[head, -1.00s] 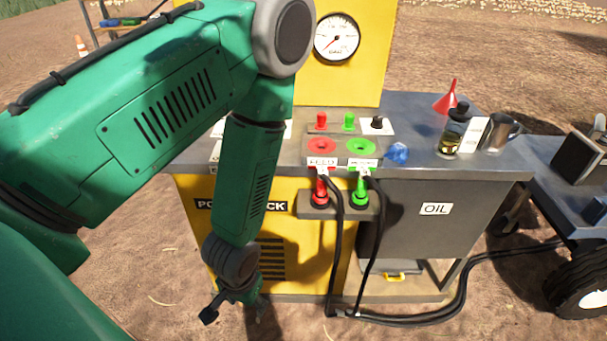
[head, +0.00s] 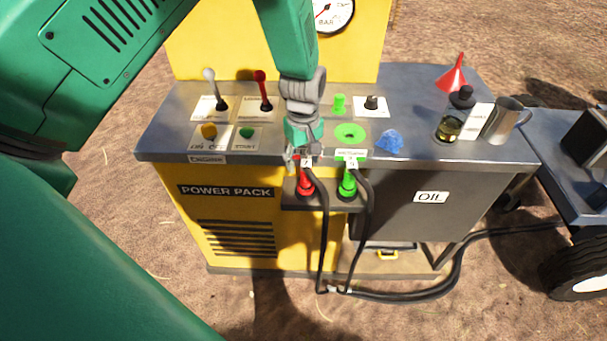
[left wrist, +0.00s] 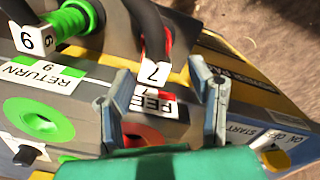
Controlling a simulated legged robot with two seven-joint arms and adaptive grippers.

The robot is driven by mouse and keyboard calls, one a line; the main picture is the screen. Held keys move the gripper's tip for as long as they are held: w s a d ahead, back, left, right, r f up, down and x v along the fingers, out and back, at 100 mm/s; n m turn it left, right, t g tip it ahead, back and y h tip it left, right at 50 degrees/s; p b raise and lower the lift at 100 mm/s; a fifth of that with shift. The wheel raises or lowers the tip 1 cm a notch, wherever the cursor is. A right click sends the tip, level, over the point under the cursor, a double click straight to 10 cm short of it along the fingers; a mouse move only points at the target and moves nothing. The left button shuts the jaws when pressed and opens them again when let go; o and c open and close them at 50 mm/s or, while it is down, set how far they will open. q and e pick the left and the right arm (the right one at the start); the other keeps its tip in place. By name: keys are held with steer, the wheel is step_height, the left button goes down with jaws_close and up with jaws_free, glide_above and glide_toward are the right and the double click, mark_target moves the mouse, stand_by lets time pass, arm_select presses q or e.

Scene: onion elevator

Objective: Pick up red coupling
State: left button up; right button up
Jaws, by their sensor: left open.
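The red coupling (head: 305,185) stands in the small grey shelf on the front of the power pack, with a black hose on it. In the left wrist view a little of its red (left wrist: 166,42) shows behind the black hose and the white tag marked 7. My left gripper (head: 303,157) is open and points down just above the red coupling, in front of the red feed port. In the left wrist view its two fingers (left wrist: 157,76) stand on either side of the tag and feed label, apart from each other. My right gripper is out of view.
The green coupling (head: 348,184) stands close on the right in the same shelf. Two black hoses (head: 322,240) hang down in front. Levers (head: 263,92) stand on the top to the left. A blue cloth (head: 389,141), bottle (head: 451,125), metal jug (head: 504,119) and red funnel (head: 453,76) are to the right.

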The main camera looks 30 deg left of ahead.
mark_target(307, 178)
arm_select(q)
steer(key=shift+d+f, duration=0.4)
steer(key=shift+d, duration=0.25)
steer(key=shift+s+d+f, duration=0.1)
steer(key=shift+d+f, duration=0.1)
steer(key=shift+f, duration=0.15)
steer(key=f, duration=0.2)
steer(key=a+f, duration=0.1)
steer(key=f, duration=0.1)
steer(key=shift+w+f, duration=0.2)
steer(key=shift+a+f, duration=0.1)
steer(key=shift+a, duration=0.35)
steer(key=shift+d, duration=0.25)
steer(key=c, duration=0.7)
steer(key=shift+d, duration=0.25)
jaws_close()
steer(key=shift+d, duration=0.15)
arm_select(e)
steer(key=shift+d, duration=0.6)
